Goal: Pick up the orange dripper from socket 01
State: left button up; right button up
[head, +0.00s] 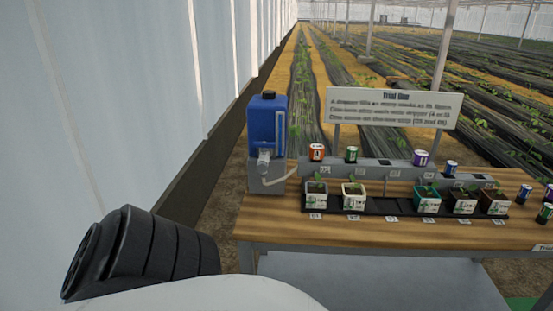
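The orange dripper (317,152), a short cylinder with a pale mark on its face, stands upright at the left end of the grey socket rail (378,172) on the wooden table. A small label plate (325,170) sits just below it; its text is too small to read surely. A green-and-white dripper (351,154) stands to its right, and a purple one (420,158) and a blue one (450,168) stand farther right. Neither of my grippers is in view. Nothing touches the orange dripper.
A blue tank (267,120) with a hose stands left of the rail. Potted seedlings stand in a black strip (380,207) in front. A sign (393,106) rises behind. More cylinders (525,193) stand at the right. The table's front edge (380,248) is clear.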

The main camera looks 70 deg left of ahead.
aim_at(316, 153)
jog(key=u, duration=0.05)
jog(key=k, duration=0.05)
jog(key=u, duration=1.45)
